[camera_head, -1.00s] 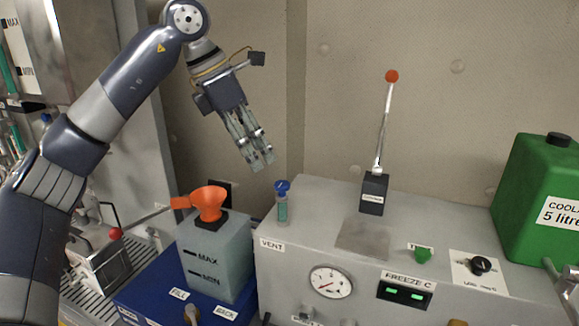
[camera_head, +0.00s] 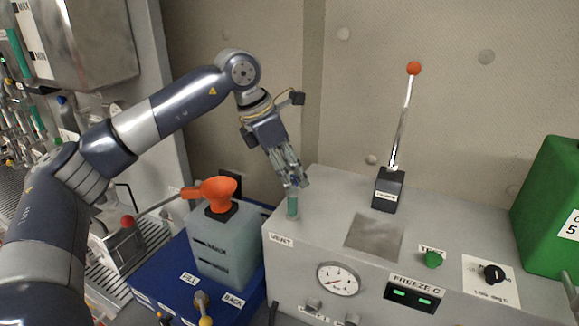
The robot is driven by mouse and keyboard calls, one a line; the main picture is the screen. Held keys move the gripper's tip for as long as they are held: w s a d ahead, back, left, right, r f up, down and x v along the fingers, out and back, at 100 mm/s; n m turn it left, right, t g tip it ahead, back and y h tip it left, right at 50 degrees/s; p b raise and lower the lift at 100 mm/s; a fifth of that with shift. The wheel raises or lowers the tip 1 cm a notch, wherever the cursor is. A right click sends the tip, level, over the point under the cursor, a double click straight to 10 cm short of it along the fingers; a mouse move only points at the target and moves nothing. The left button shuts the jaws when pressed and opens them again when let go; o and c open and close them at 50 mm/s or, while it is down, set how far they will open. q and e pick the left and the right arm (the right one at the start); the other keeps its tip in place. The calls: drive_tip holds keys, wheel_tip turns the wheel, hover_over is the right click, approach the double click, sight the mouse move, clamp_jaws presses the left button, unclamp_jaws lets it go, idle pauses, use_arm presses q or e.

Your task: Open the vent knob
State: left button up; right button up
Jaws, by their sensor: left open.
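The vent knob (camera_head: 293,184) is a small blue cap on top of a short green-tinted tube (camera_head: 293,206). The tube stands upright at the left back of the grey cabinet, above the VENT label (camera_head: 281,240). My left gripper (camera_head: 297,184) points down at the knob, with its fingertips around or just beside it. The fingers hide most of the knob, and I cannot tell whether they touch it. The left gripper is open. My right gripper is not in view.
A tall lever with a red ball (camera_head: 413,68) rises from the cabinet top. A green coolant can (camera_head: 552,205) stands at the right.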

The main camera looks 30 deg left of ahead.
use_arm(q)
drive_tip(key=shift+s+f, duration=0.1)
drive_tip(key=shift+f, duration=0.05)
drive_tip(key=shift+c, duration=0.3)
drive_tip(key=c, duration=0.9)
drive_tip(key=shift+c, duration=0.5)
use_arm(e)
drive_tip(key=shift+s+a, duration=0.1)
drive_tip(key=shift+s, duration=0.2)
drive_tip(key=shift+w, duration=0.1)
